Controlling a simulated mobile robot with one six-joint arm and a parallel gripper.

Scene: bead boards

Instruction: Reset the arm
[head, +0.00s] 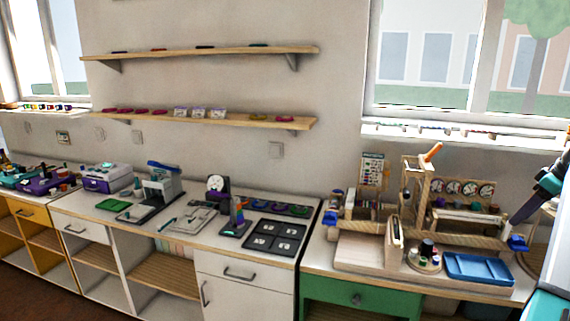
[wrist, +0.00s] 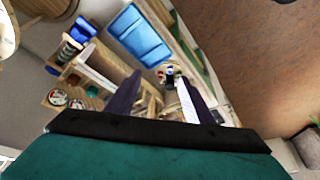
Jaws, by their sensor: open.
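My gripper shows at the right edge of the head view, a dark finger (head: 524,208) on a dark and teal arm end. In the wrist view my gripper (wrist: 158,88) has its two dark fingers spread well apart, with nothing between the tips. It is in the air above the right-hand workbench. Behind and below the fingers in the wrist view are the blue tray (wrist: 142,38) and a small group of round pots. My gripper touches nothing that I can see.
The green-drawer workbench (head: 358,298) holds a wooden frame (head: 412,185), a blue tray (head: 478,268) and a round stand of small pots (head: 424,260). The white counter (head: 300,212) to the left carries several devices and a dark four-part board (head: 274,238). Two wall shelves (head: 200,50) hang above.

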